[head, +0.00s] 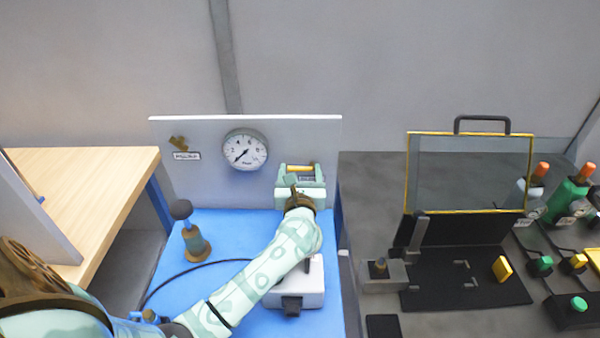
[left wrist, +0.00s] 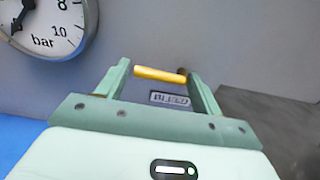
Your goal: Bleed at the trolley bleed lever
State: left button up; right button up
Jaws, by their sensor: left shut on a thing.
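The bleed lever shows as a yellow bar (left wrist: 160,75) on the upright grey panel (head: 205,190), beside a label reading BLEED (left wrist: 170,99). It also shows in the head view (head: 301,167). My left gripper (head: 299,172) reaches the panel at the right of the gauge. In the left wrist view its two green fingers (left wrist: 158,72) stand on either side of the yellow bar, shut on it at its ends. The lever's mount is mostly hidden. The round gauge (head: 245,149) has its needle at the low end, lower left. My right gripper is out of view.
A wooden table (head: 85,190) stands left.

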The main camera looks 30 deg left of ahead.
aim_at(313, 154)
pick_arm(q)
jog(key=shift+r+m+p, duration=0.45)
jog(key=shift+m+p, duration=0.55)
jog(key=shift+p, duration=0.15)
jog(key=m+p, duration=0.2)
jog(key=r+m+p, duration=0.1)
jog(key=m+p, duration=0.1)
jog(key=shift+w+d+m, duration=0.1)
jog(key=shift+d+m, duration=0.1)
jog(key=shift+m, duration=0.1)
jog(key=m+p, duration=0.3)
jog(key=shift+w+d+r+m, duration=0.15)
jog(key=shift+d+r+m, duration=0.1)
jog(key=shift+r+m, duration=0.1)
jog(key=m+p, duration=0.2)
jog(key=m, duration=0.1)
jog(key=d+m+p, duration=0.1)
jog(key=shift+w+r, duration=0.2)
jog(key=shift+w, duration=0.1)
jog(key=shift+w+d+m+p, duration=0.15)
jog(key=shift+m+p, duration=0.2)
jog(key=shift+m, duration=0.45)
jog(key=shift+d+m+p, duration=0.15)
jog(key=shift+m+p, duration=0.15)
jog(key=shift+m, duration=0.85)
jog(key=o, duration=1)
jog(key=shift+w+d, duration=0.1)
